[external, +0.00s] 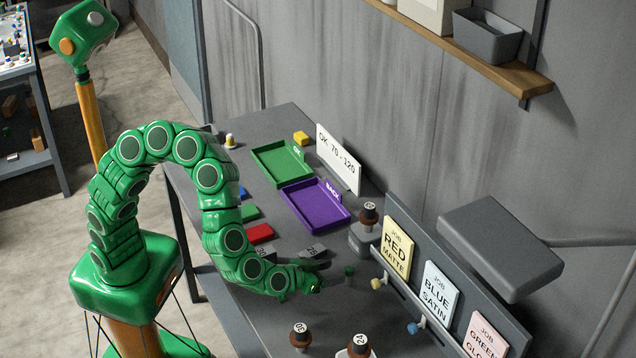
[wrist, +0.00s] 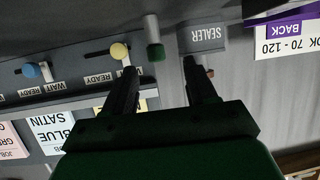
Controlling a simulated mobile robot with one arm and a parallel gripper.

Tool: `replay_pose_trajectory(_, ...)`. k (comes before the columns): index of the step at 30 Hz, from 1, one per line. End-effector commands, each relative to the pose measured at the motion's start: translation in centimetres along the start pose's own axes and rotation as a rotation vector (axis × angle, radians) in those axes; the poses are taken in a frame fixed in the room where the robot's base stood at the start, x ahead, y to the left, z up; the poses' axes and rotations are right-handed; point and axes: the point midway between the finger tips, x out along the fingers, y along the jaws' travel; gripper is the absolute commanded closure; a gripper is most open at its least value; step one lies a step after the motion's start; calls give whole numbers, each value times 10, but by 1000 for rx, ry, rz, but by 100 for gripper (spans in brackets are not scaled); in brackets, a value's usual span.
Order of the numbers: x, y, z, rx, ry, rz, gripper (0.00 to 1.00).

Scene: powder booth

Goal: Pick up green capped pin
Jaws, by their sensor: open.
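The green capped pin (external: 349,272) stands on the grey bench, just ahead of my gripper. In the wrist view the pin (wrist: 152,32) shows upside down, with a grey body and a dark green cap. My gripper (external: 318,276) is low over the bench, its fingers reaching toward the pin. In the wrist view my gripper (wrist: 157,70) is open and empty. The pin appears between the lines of the two fingers, beyond their tips and apart from them.
A panel with job cards (external: 398,247) and yellow (external: 376,283) and blue (external: 413,328) knobs stands right of the pin. A grey block marked SEALER (wrist: 206,38) is close by. Green (external: 282,178) and purple (external: 316,222) trays lie farther back.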

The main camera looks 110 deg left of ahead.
Motion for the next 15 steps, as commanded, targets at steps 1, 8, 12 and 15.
replay_pose_trajectory(1, 6, 0, 0, 1, 0, -2, 43)
replay_pose_trajectory(8, 18, 0, 0, 1, 0, -2, 43)
replay_pose_trajectory(12, 29, 2, -2, 2, 2, -4, 43)
replay_pose_trajectory(15, 41, 4, -4, 1, 2, -4, 43)
